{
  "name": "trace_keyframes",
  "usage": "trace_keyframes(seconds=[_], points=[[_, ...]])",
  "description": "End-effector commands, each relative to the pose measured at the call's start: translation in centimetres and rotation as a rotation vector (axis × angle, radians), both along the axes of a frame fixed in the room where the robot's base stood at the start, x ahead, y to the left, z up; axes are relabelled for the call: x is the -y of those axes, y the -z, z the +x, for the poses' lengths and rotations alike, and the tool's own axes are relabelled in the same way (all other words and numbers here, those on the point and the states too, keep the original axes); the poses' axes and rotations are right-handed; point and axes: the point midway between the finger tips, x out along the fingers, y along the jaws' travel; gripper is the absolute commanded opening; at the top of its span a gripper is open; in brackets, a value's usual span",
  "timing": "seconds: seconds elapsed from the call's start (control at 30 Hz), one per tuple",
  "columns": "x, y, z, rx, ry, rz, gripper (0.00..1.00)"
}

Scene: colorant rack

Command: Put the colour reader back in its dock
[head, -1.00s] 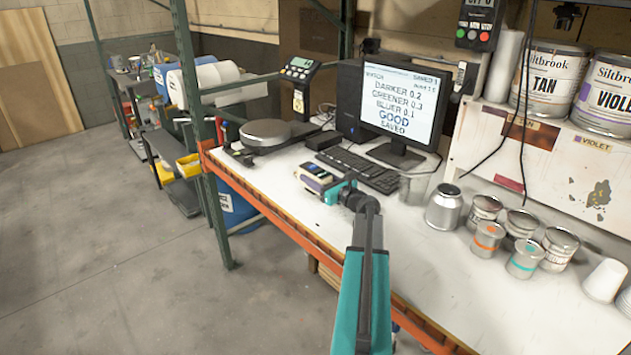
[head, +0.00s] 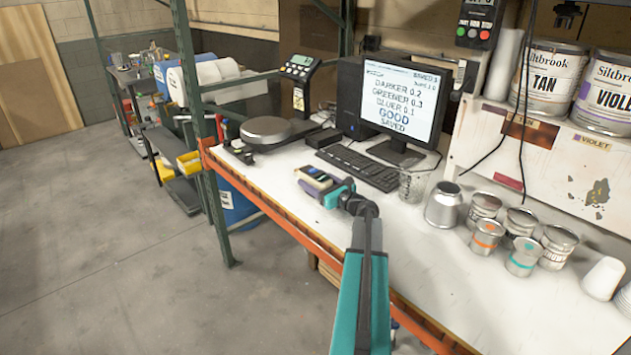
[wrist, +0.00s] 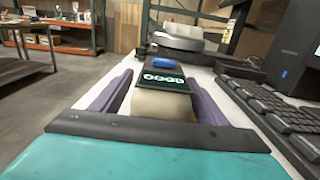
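The colour reader (head: 314,177) is a small pale device with a dark screen and a blue button. In the wrist view the colour reader (wrist: 163,79) lies between my two purple fingers, its lit screen facing up. The head view does not show clearly how high the reader is above the bench. A small dark box (head: 322,138) stands between the scale and the keyboard; I cannot tell whether it is the dock.
The round scale (head: 267,131) stands at the bench's far left end. The keyboard (head: 358,168) and monitor (head: 400,105) are behind my gripper. A clear cup (head: 411,187) and several cans stand to the right. The bench's orange front edge (head: 285,222) is near.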

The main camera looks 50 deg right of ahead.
Motion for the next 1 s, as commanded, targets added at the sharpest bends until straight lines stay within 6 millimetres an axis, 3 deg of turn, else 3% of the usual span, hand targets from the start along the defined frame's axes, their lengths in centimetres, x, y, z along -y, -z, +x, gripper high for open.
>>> trace_keyframes(seconds=[0.5,1.0], points=[[0.0,-0.4,0.0,0.000,0.000,0.000,0.67],[-0.8,0.0,-6.3,0.001,0.002,-0.001,0.67]])
